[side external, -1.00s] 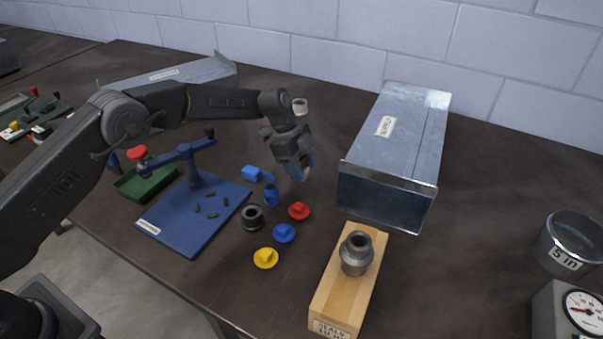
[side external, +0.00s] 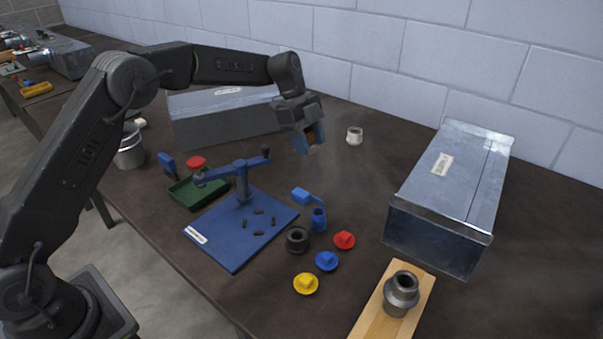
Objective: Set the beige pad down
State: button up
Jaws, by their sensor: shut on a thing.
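My gripper (side external: 309,146) hangs over the middle back of the table, fingers pointing down. It is shut on a small tan piece, the beige pad (side external: 314,149), which shows at the fingertips, partly hidden by the blue-edged fingers. The pad appears to be above the table top; its exact height is hard to tell. Below and in front of it in the picture is a blue tool (side external: 306,196) lying on the table.
A blue plate with a clamp (side external: 228,240) and a green tray (side external: 193,193) are at left. Metal ducts stand at left (side external: 215,125) and right (side external: 440,215). A white cup (side external: 355,135) is right of the gripper. Small coloured caps (side external: 326,261) lie in front. Table around the cup is clear.

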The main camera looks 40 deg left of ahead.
jog(key=w+a+r+n+t+y, duration=0.1)
jog(key=a+n+t+y, duration=0.25)
jog(key=a+n, duration=1.3)
jog(key=m, duration=0.3)
send_over(302, 172)
jog(key=s, duration=0.2)
jog(key=shift+t+h, duration=0.35)
jog(key=shift+t, duration=0.1)
jog(key=f, duration=1.1)
jog(key=shift+w+a+f, duration=0.25)
jog(key=shift+a+f, duration=0.05)
jog(key=shift+a, duration=0.05)
jog(key=shift+w+d+f+n, duration=0.1)
jog(key=shift+d+f+n, duration=0.15)
jog(key=shift+f, duration=1.85)
jog(key=shift+a, duration=0.1)
jog(key=o, duration=0.9)
jog(key=shift+f, duration=0.15)
